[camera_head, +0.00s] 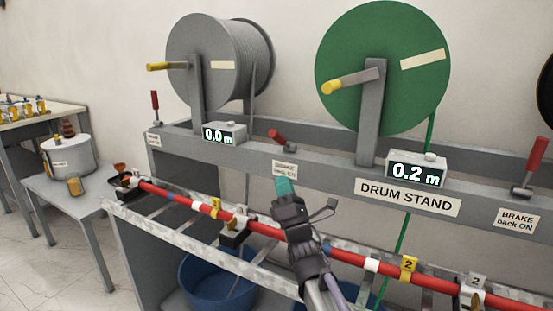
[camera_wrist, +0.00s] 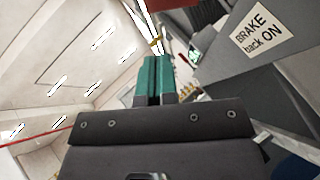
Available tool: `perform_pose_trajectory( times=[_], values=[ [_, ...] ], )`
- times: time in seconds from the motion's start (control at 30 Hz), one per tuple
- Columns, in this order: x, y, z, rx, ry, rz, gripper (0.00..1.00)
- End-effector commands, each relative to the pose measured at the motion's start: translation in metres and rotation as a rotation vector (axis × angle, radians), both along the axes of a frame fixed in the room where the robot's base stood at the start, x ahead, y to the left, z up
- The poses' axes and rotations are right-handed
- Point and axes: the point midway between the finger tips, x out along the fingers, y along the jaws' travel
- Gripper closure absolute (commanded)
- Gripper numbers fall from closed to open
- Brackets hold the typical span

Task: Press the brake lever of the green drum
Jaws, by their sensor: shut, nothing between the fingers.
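The green drum (camera_head: 365,75) hangs on the grey drum stand (camera_head: 330,152), its yellow crank pointing left. A "BRAKE back ON" label (camera_wrist: 262,32) shows at upper right, with a red part (camera_wrist: 193,3) at the top edge.
A grey drum (camera_head: 220,62) stands left, with an upright red lever (camera_head: 154,104). Another red lever (camera_head: 535,155) stands far right. Displays read 0.0 m (camera_head: 222,132) and 0.2 m (camera_head: 415,172). A red cable (camera_head: 370,263) runs along a ladder tray below; blue tubs (camera_head: 215,278) sit beneath.

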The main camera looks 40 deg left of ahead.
Motion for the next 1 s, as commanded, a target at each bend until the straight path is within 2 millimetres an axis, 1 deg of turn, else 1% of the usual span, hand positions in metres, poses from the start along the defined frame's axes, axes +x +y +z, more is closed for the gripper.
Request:
perform_pose_trajectory(
  times=[0.17,0.27,0.37,0.6,0.7,0.83,1.0],
  values=[
    [0.002,0.001,0.003,-0.001,0.002,0.0,1.0],
    [0.005,0.006,0.01,-0.001,0.004,0.0,1.0],
    [0.01,0.016,0.021,-0.001,0.004,0.0,1.0],
    [0.027,0.047,0.056,-0.001,0.004,0.0,1.0],
    [0.032,0.058,0.065,-0.001,0.004,0.0,1.0],
    [0.035,0.064,0.07,-0.001,0.004,0.0,1.0],
    [0.035,0.064,0.068,-0.001,0.004,0.0,1.0]
  ],
)
